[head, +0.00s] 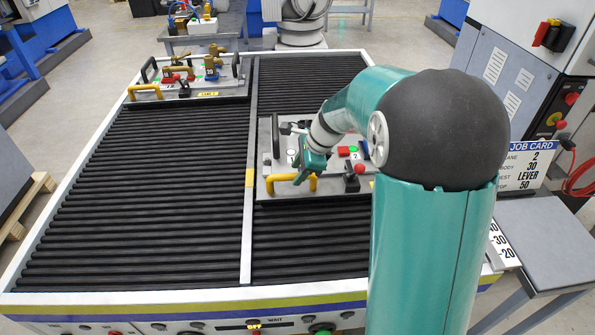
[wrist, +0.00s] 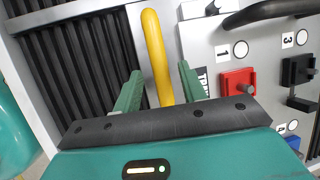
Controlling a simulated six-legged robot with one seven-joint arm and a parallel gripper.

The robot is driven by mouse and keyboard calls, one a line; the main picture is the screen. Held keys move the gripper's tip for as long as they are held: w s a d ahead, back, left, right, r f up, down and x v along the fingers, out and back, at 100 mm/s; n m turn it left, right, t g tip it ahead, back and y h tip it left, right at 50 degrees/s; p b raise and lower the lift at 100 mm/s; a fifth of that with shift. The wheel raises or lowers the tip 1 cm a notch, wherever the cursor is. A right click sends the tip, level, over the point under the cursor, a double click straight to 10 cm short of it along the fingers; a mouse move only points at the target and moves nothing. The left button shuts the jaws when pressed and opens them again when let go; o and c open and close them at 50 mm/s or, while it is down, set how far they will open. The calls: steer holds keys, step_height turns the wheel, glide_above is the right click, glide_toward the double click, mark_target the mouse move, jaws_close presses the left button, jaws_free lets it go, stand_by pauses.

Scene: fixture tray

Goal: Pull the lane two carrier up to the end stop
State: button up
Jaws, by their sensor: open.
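The right lane's carrier (head: 335,194) is a grey plate partway along the black rollers, with a yellow handle (head: 275,179) on its near edge. I take it as the lane two carrier; no lane number is legible. My gripper (head: 304,177) is at this handle. In the wrist view, the open green fingers of my gripper (wrist: 159,72) stand on either side of the yellow handle (wrist: 153,45), with gaps visible beside it. The carrier (wrist: 208,40) shows a red block and a blue block there. My arm hides part of the carrier and the right lane in the head view.
A second carrier (head: 215,95) with a yellow handle stands at the far end of the left lane. A divider rail (head: 250,130) separates the lanes. The rollers near the front are clear. A job card (head: 530,160) reading lane 2 stands at right.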

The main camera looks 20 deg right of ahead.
steer(key=shift+w+a+f, duration=0.15)
steer(key=shift+a+f, duration=0.05)
steer(key=shift+f, duration=0.25)
steer(key=shift+c, duration=0.3)
jaws_close()
